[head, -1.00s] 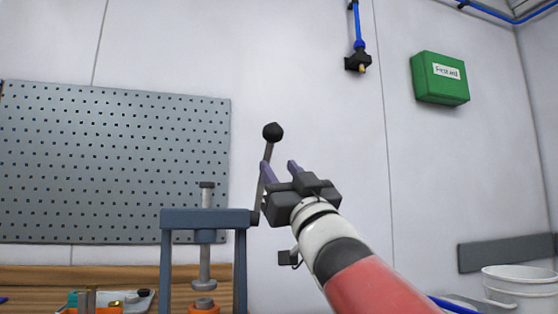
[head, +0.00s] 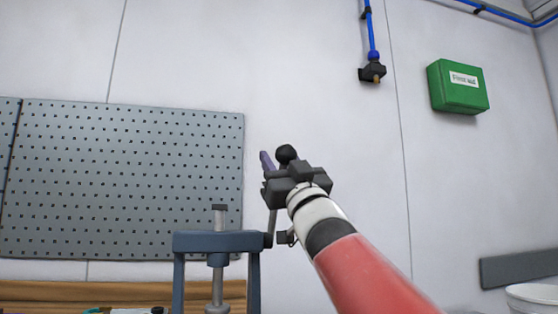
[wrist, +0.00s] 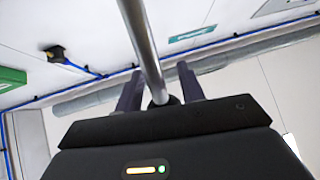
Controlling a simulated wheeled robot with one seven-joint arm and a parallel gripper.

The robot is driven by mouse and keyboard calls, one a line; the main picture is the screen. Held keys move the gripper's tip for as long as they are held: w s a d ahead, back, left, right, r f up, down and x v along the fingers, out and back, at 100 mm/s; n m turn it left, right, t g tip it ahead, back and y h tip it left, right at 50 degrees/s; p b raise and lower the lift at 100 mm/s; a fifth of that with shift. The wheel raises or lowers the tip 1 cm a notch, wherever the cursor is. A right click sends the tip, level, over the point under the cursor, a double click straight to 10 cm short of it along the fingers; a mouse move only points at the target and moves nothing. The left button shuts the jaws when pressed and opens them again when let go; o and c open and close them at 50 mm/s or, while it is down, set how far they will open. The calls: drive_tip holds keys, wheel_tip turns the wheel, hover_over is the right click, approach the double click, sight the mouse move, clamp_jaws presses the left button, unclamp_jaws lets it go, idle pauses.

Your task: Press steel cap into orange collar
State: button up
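The blue-grey arbor press (head: 218,242) stands at the lower middle of the head view, with its grey vertical ram (head: 218,288) running out of the bottom edge. Its lever (head: 272,222) rises at the right side to a black ball knob (head: 286,153). My gripper (head: 278,158) is up at the knob end. In the wrist view the grey lever rod (wrist: 142,40) passes between the two purple fingers of my gripper (wrist: 160,88), with gaps on both sides. The fingers are open. The orange collar and steel cap are not in view.
A perforated grey board (head: 120,180) hangs on the wall behind the press. A green first aid box (head: 458,87) and a blue hose with a black fitting (head: 372,72) are on the wall. A white bucket (head: 532,298) is at lower right.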

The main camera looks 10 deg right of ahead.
clamp_jaws()
